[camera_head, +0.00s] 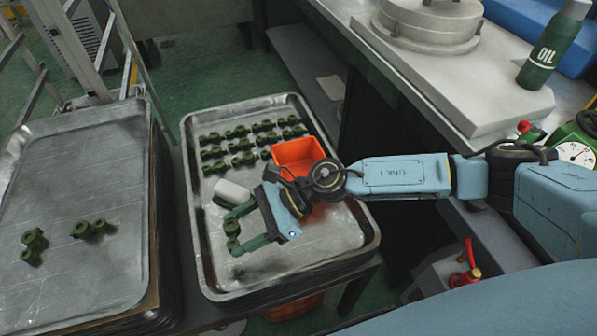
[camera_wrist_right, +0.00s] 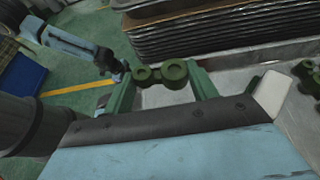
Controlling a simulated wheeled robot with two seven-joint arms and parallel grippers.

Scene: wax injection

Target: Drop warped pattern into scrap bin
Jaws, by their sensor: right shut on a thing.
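My right gripper (camera_head: 233,236) is low over the front left part of the right metal tray (camera_head: 290,268). It is shut on a green pattern (camera_head: 232,231), mostly hidden by the fingers. In the right wrist view the pattern (camera_wrist_right: 160,75), with two round ends, sits between the green fingers. Whether it is warped, or touches the tray, I cannot tell. The orange-red scrap bin (camera_head: 297,150) stands on the same tray, behind and right of the fingers, partly covered by my wrist. A blue arm, apparently my left (camera_wrist_right: 75,42), shows in the wrist view; its jaws are unclear.
Several green patterns (camera_head: 238,144) stand in rows at the tray's back. A white block (camera_head: 231,192) lies just behind the fingers. The left tray (camera_head: 80,165) holds a few more patterns (camera_head: 90,229). A bench with an oil bottle (camera_head: 547,52) is at right.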

